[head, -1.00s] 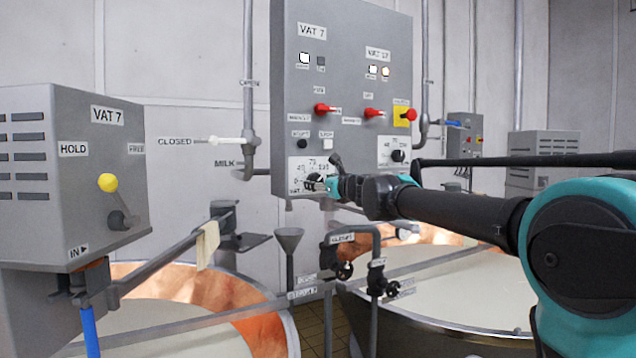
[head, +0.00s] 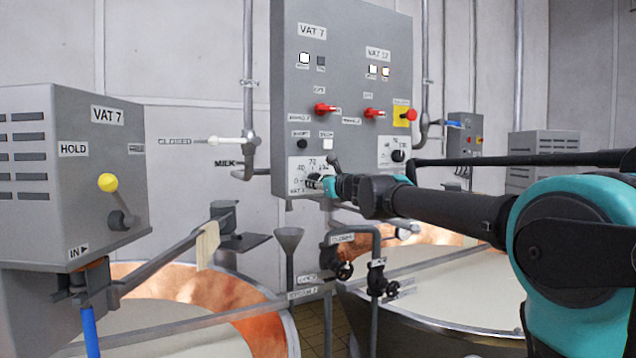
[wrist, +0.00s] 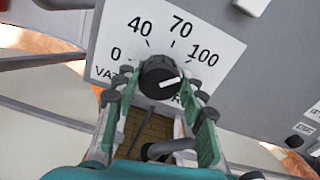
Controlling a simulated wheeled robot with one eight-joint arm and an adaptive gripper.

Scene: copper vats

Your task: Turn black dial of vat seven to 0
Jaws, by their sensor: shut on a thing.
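The black dial (wrist: 160,76) of vat seven sits on a white scale plate (wrist: 215,52) marked 0, 40, 70 and 100. Its white pointer line points right and slightly up in the wrist view, near the 100 side and away from 0. My gripper (wrist: 161,84) has one finger on each side of the dial and is shut on it. In the head view my gripper (head: 318,184) is at the lower left of the grey panel (head: 345,60), where it partly hides the dial and the scale.
A second dial (head: 398,156) under VAT 12 is to the right. Red switches (head: 322,108) and a yellow-backed red button (head: 405,114) are above. Pipes and a valve (head: 343,270) stand below the panel, between the copper vats. A funnel (head: 289,238) is lower left.

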